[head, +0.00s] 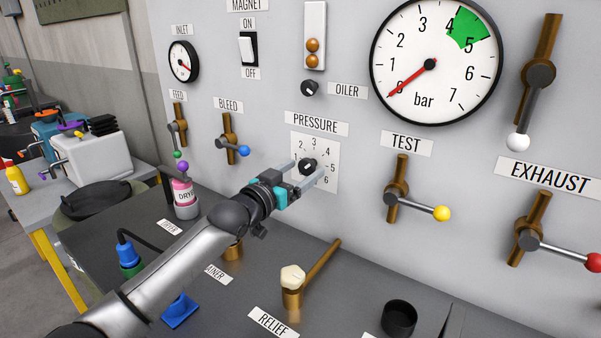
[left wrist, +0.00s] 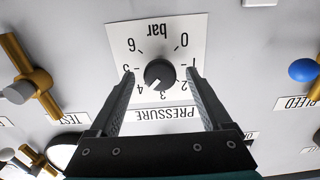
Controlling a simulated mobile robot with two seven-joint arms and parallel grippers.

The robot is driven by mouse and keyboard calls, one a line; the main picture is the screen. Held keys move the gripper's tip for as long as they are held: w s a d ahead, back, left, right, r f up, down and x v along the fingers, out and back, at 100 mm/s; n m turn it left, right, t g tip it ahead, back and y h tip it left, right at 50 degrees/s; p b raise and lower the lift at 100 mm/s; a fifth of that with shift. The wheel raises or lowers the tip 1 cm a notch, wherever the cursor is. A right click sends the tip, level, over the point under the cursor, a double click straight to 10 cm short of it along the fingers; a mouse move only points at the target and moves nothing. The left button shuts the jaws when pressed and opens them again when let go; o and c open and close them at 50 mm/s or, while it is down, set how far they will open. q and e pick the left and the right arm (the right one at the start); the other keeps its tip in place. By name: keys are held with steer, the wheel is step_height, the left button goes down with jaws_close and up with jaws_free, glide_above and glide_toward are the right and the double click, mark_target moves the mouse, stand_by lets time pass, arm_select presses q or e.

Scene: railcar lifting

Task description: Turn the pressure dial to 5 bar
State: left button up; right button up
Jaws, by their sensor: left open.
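The pressure dial is a black round knob (head: 308,167) on a white scale plate (head: 327,184) under the PRESSURE label. In the left wrist view the knob (left wrist: 160,74) appears upside down, its white mark pointing between 3 and 4. My left gripper (head: 303,173) is open in front of the plate. In the left wrist view its two fingers (left wrist: 159,78) stand either side of the knob, with gaps between them and it. The big bar gauge (head: 431,62) has its red needle at 0 and a green band near 4 to 5. My right gripper is not in view.
Below, the dark bench holds a cream-knobbed RELIEF valve (head: 293,279) and a black cup (head: 398,318).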

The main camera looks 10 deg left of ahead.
arm_select(q)
jaws_close()
stand_by(0.8)
